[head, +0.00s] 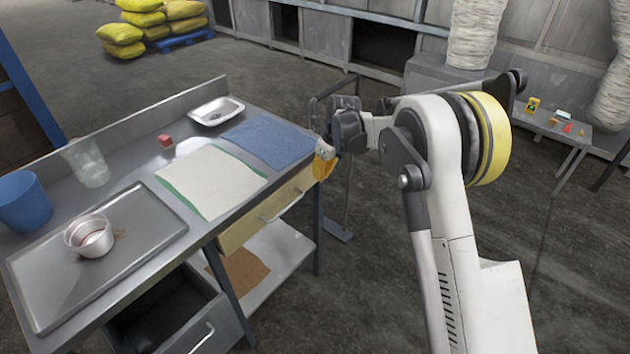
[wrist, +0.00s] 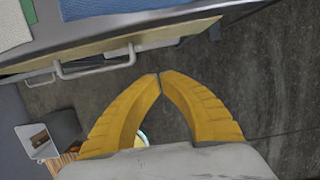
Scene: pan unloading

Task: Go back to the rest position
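My gripper (head: 325,163) hangs in the air off the right end of the metal workbench (head: 140,150), close to the bench's wooden drawer (head: 262,212). In the wrist view its yellow fingers (wrist: 159,74) meet at the tips, and nothing shows pinched between the tips. A small pale curved edge shows low between the fingers, too little to identify. My arm reaches in from the right of the head view. A metal pan (head: 217,111) lies at the back.
A blue cup (head: 24,203), a clear container (head: 86,162), a red block (head: 166,141), a whitish mat (head: 212,181) and a blue cloth (head: 268,141) are on the bench. A drawer handle (wrist: 100,68) is near my fingers. A small table (head: 560,126) stands far right. Open floor lies between.

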